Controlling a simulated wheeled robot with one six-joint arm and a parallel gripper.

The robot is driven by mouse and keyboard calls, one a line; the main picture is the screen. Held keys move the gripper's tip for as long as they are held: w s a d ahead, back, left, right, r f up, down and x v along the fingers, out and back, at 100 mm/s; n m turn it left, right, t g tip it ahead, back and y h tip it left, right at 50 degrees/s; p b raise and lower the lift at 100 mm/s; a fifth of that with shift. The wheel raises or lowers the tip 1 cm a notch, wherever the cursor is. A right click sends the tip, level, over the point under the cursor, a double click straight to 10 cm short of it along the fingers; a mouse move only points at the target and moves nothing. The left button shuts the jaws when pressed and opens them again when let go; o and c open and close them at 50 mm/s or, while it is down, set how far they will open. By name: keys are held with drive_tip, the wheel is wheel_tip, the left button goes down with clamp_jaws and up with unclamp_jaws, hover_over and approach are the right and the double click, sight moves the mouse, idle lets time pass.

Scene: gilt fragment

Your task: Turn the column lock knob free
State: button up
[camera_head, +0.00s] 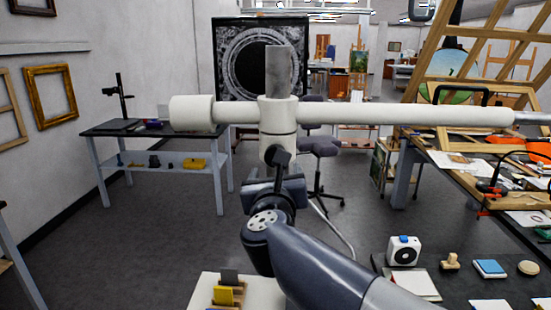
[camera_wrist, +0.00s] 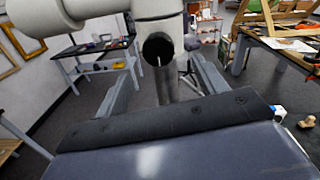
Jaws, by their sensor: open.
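The column lock knob (camera_wrist: 158,48) is black and round with a pale line on its face. It sits on the white collar of the stand, and a dark part of it shows in the head view (camera_head: 279,157). The grey column (camera_head: 278,68) rises above the collar, and its lower length shows below the knob in the wrist view (camera_wrist: 167,88). My gripper (camera_wrist: 163,76) is open and empty. Its two grey fingers stand apart to the left and right of the knob and column in the wrist view. I see no contact with the knob. My wrist partly hides the lower column in the head view.
A white horizontal boom (camera_head: 400,114) crosses at collar height, with a thick end (camera_head: 192,113) at left. A grey table (camera_head: 135,129) stands behind left. A cluttered workbench (camera_head: 450,176) is at right, and a dark bench (camera_head: 450,285) with small items is at lower right. Open floor lies left.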

drive_tip(key=w+p, duration=0.1)
drive_tip(key=w, duration=0.6)
drive_tip(key=shift+w+a, duration=0.25)
drive_tip(key=shift+w, duration=0.05)
drive_tip(key=shift+c, duration=0.5)
drive_tip(key=c, duration=0.9)
